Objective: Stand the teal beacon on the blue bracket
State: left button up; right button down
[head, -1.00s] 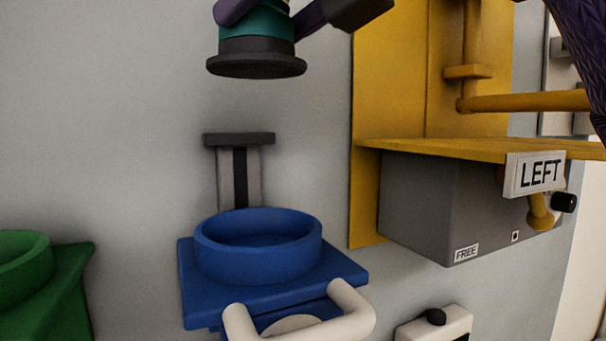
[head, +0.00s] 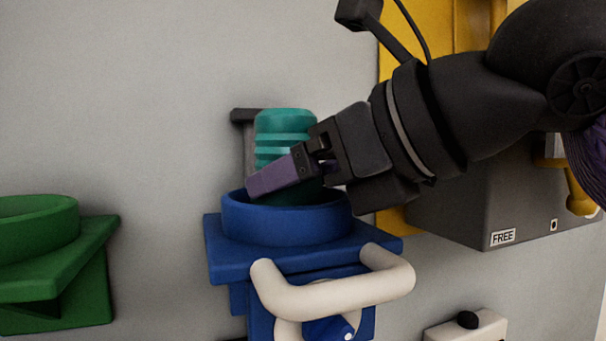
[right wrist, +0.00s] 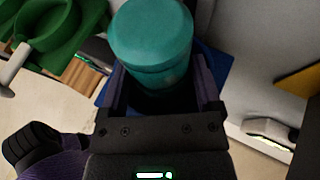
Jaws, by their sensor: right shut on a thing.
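The teal beacon (head: 285,125) is upright, with its lower part inside the round rim of the blue bracket (head: 305,258). The rim hides its base, so I cannot tell whether it rests on the bottom. My right gripper (head: 290,176) comes in from the right and is shut on the beacon just above the rim. In the right wrist view the beacon (right wrist: 152,45) stands between the two fingers, with a bit of the blue bracket behind it. My left gripper is not in view.
A cream rail (head: 335,290) runs across the front of the blue bracket. A green bracket (head: 50,275) with an empty-looking ring is at the left. A grey box (head: 460,205) labelled FREE and a yellow panel (head: 395,80) are at the right, partly behind my arm.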

grip_release()
jog(key=shift+d+r+p, duration=0.1)
jog(key=shift+r+p, duration=0.2)
jog(key=v, duration=1.1)
jog(key=shift+s+d+b, duration=0.3)
jog(key=shift+b, duration=0.15)
